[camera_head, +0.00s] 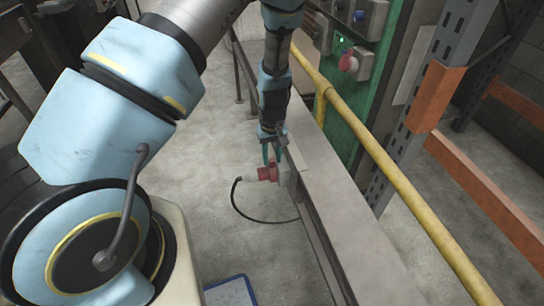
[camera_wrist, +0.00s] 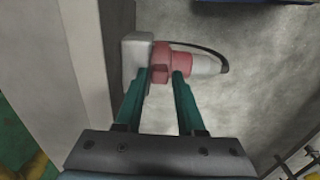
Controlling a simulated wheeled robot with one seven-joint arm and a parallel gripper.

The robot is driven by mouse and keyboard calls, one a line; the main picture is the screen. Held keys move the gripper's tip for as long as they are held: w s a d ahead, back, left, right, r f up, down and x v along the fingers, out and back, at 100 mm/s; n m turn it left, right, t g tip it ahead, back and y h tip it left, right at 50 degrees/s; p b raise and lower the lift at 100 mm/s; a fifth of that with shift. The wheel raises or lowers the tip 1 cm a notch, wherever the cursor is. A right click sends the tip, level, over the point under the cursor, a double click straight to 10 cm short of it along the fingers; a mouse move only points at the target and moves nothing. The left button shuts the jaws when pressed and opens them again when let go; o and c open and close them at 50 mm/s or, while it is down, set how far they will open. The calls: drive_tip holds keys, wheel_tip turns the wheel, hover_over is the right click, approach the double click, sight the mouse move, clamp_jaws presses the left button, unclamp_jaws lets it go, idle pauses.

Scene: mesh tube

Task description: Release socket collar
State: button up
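The red socket collar (camera_wrist: 160,62) sits on the end of a pale grey socket housing (camera_wrist: 136,50) fixed to the side of a long grey beam. A plug with a whitish rear end (camera_wrist: 206,63) points away from it to the right. In the head view the red connector (camera_head: 268,174) shows beside the beam, just below my gripper (camera_head: 273,156). In the wrist view my gripper (camera_wrist: 162,76) has its two teal fingers apart, with the tips at the near side of the red part. I cannot tell whether either finger touches it.
A black cable (camera_head: 240,211) loops from the plug down by the beam (camera_head: 330,215). A yellow rail (camera_head: 385,160) and a green control panel (camera_head: 347,90) stand to the right. A blue-edged tray (camera_head: 230,291) lies on the floor in front. The floor left of the connector is clear.

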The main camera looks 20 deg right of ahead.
clamp_jaws()
drive_tip(key=shift+w+g, duration=0.4)
drive_tip(key=shift+g, duration=0.2)
drive_tip(key=shift+o, duration=1.6)
unclamp_jaws()
